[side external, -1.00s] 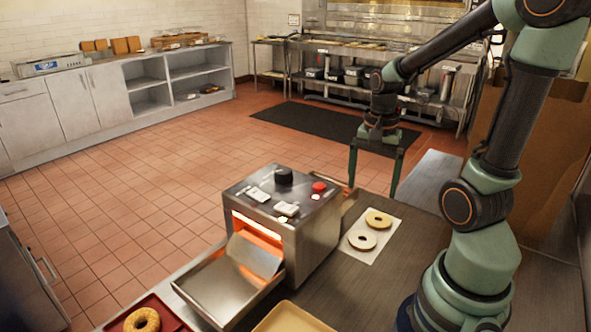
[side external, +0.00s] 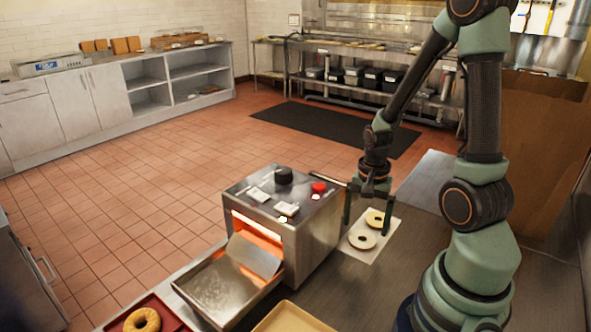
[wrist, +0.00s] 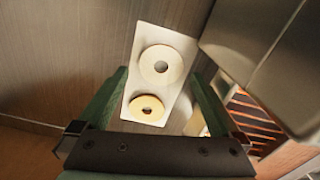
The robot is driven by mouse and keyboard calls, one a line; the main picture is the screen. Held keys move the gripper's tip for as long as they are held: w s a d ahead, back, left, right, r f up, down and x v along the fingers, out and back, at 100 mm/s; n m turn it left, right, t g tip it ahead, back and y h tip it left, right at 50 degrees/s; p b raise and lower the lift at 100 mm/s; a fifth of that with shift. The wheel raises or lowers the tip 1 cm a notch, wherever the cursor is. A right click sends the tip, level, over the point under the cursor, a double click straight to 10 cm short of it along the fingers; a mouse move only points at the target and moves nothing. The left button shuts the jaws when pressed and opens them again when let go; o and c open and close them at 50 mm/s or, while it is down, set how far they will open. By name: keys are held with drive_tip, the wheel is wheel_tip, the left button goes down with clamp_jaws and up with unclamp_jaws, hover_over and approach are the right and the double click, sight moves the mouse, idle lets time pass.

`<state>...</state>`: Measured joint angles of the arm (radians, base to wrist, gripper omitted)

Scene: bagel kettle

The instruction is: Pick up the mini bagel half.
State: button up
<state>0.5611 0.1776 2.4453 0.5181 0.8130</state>
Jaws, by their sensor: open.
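Two ring-shaped bagel halves lie flat on a white paper sheet (side external: 372,256) on the steel counter. The far half (side external: 369,214) is more golden; the near half (side external: 353,239) is paler. In the wrist view the golden half (wrist: 134,104) is nearer my gripper and the pale half (wrist: 146,66) lies beyond it. My gripper (side external: 367,224) is open and points down above the sheet, its fingers on either side of the golden half in the picture. In the wrist view my gripper (wrist: 160,78) is empty. Its height above the sheet is hard to judge.
A steel toaster (side external: 310,235) with a glowing slot stands close left of the sheet, its chute tray (side external: 220,290) in front. A bagel (side external: 130,320) sits on a red tray (side external: 175,316) at the front left. A tan tray (side external: 290,320) lies at the front.

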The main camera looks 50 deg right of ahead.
sight(363, 234)
drive_tip(key=shift+w+d+f, duration=0.1)
drive_tip(key=shift+w+f, duration=0.05)
drive_tip(key=shift+f, duration=2.2)
drive_tip(key=shift+c, duration=0.3)
drive_tip(key=c, duration=1)
